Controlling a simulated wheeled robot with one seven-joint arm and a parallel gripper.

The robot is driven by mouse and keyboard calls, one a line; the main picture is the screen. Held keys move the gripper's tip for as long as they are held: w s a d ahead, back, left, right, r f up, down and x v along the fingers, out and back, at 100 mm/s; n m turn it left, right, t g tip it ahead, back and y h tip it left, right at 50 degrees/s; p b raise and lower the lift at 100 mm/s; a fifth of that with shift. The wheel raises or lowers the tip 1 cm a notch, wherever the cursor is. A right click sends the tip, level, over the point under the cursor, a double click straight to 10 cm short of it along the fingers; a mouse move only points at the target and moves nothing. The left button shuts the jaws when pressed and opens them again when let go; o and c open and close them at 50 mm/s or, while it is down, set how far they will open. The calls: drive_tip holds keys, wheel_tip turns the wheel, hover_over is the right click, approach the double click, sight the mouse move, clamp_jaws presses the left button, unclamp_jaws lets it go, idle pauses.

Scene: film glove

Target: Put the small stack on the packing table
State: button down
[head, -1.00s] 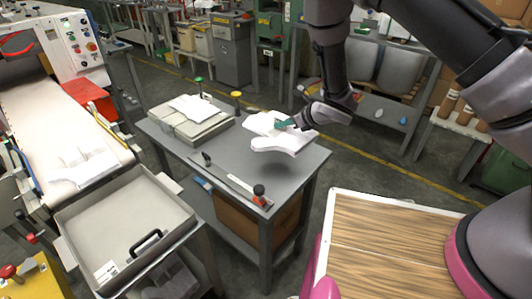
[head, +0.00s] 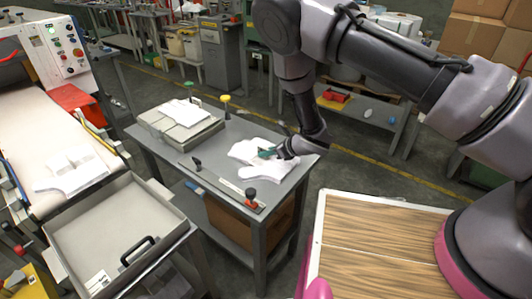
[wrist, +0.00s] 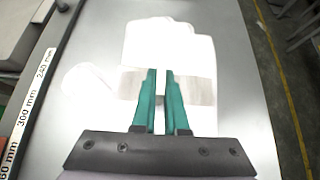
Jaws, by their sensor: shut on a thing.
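The small stack of white film gloves (head: 255,176) is at the right part of the grey table (head: 232,148). It also shows in the wrist view (wrist: 172,45), flat, with fingers pointing away and a grey-beige band across its middle. My gripper (head: 266,153) reaches in from the right; its teal fingers (wrist: 160,74) are close together and shut on the stack at the band. The stack is at or just above the table top; I cannot tell whether it touches. The band's part under the fingers is hidden.
A grey press-like tray (head: 180,133) with white gloves (head: 183,112) stands at the table's left. A ruler bar (head: 225,183) with knobs runs along the front edge. Another glove stack (head: 72,172) lies on the conveyor (head: 45,120).

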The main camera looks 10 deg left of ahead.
drive_tip(key=c, duration=0.9)
unclamp_jaws()
drive_tip(key=shift+f, duration=0.1)
drive_tip(key=shift+c, duration=0.2)
